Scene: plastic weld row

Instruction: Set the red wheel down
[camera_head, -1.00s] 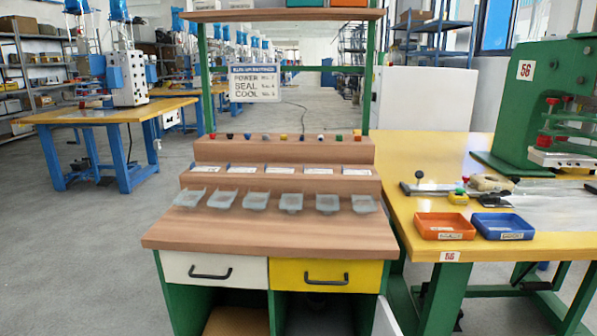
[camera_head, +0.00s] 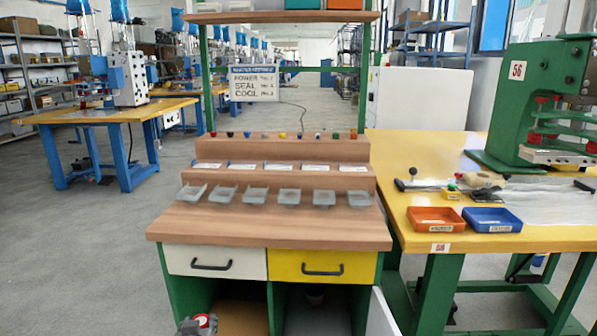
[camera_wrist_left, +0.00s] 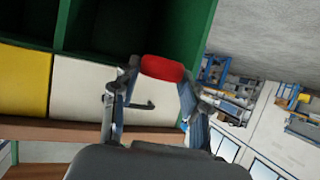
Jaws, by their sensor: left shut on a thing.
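The red wheel (camera_wrist_left: 163,69) is between the fingertips of my left gripper (camera_wrist_left: 158,77) in the left wrist view, and the gripper is shut on it. In the head view the red wheel (camera_head: 203,321) shows at the bottom edge with a pale middle. My left gripper (camera_head: 196,326) shows only in part there, in front of the open lower left compartment of the bench. The rest of this arm is cut off by the frame. My right gripper is not in view.
The wooden bench (camera_head: 270,234) has a white drawer (camera_head: 216,263) and a yellow drawer (camera_head: 322,266), both shut, above open green compartments. Grey trays and small coloured pieces line its steps. An orange tray (camera_head: 436,221) and a blue tray (camera_head: 492,220) sit on the yellow table (camera_head: 400,152).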

